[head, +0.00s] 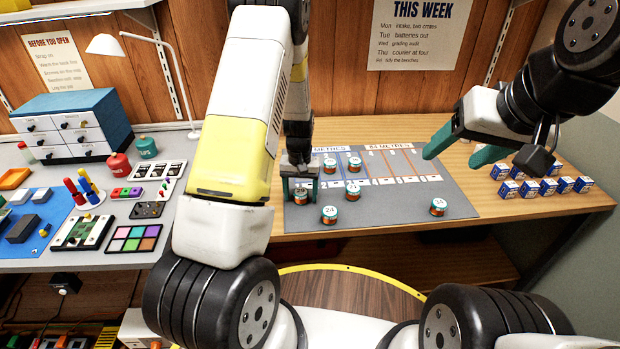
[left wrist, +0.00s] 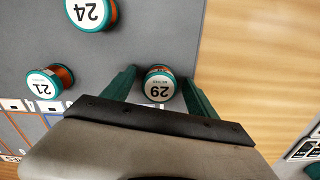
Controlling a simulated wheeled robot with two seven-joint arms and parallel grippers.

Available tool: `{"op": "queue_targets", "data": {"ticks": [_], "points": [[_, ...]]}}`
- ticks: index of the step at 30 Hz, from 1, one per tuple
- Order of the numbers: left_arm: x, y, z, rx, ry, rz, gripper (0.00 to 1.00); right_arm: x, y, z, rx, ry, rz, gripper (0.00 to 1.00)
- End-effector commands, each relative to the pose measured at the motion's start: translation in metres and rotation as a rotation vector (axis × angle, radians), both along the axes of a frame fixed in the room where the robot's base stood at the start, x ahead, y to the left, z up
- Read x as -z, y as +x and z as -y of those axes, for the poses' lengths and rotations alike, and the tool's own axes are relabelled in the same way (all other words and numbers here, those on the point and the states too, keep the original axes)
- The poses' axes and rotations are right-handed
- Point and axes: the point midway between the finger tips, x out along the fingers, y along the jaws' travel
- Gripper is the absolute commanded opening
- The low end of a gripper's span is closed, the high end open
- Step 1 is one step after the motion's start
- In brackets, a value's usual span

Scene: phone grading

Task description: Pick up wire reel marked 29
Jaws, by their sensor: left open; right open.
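The wire reel marked 29 (left wrist: 159,86) has a white top, teal rims and an orange winding. In the left wrist view it stands between the two teal fingers of my left gripper (left wrist: 158,76), which is open around it. Whether the fingers touch it I cannot tell. In the head view my left gripper (head: 301,176) points down at the mat's left end, with the reel (head: 300,197) low between its fingers. My right gripper (head: 452,158) is open and empty above the right part of the mat.
The reel marked 24 (left wrist: 90,12) and the reel marked 21 (left wrist: 50,80) stand near reel 29. Another reel (head: 438,207) stands alone on the grey mat (head: 390,207). Several small blue-and-white boxes (head: 548,187) are at the right. A white lamp (head: 105,45) stands at the left.

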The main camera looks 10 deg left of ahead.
Motion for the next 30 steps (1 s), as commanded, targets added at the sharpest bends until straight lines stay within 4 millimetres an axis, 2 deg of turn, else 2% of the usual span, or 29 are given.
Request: {"op": "queue_targets", "data": {"ticks": [3, 12, 13, 23, 30], "points": [[0.000, 0.000, 0.000, 0.000, 0.000, 0.000, 0.65, 0.000, 0.000, 0.000, 0.000, 0.000, 0.000, 0.63], [0.000, 0.000, 0.000, 0.000, 0.000, 0.000, 0.06, 0.000, 0.000, 0.000, 0.000, 0.000, 0.000, 0.63], [0.000, 0.000, 0.000, 0.000, 0.000, 0.000, 0.02, 0.000, 0.000, 0.000, 0.000, 0.000, 0.000, 0.63], [-0.004, 0.000, 0.000, 0.001, 0.000, 0.000, 0.02, 0.000, 0.000, 0.000, 0.000, 0.000, 0.000, 0.63], [-0.026, 0.001, 0.001, 0.001, -0.001, 0.002, 0.02, 0.000, 0.000, 0.000, 0.000, 0.000, 0.000, 0.63]]}}
